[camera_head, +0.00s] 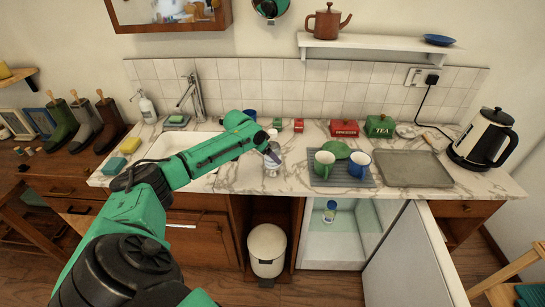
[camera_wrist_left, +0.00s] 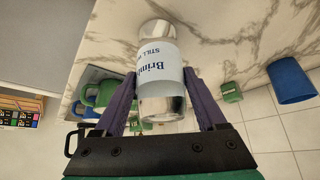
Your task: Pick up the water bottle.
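The clear water bottle (camera_head: 272,165) stands on the marble counter, right of the sink. In the left wrist view the bottle (camera_wrist_left: 158,70) has a pale label with dark print. My left gripper (camera_head: 272,152) is at the bottle, with its arm reaching in from the left. In the left wrist view its two purple fingers (camera_wrist_left: 161,88) lie along both sides of the bottle, close against the label. I cannot tell whether they press on it. The gripper partly hides the bottle in the head view. My right gripper is not in view.
A green mug (camera_head: 324,164) and a blue mug (camera_head: 359,164) stand on a mat (camera_head: 342,181) just right of the bottle. A grey tray (camera_head: 413,169) and a kettle (camera_head: 484,139) are further right.

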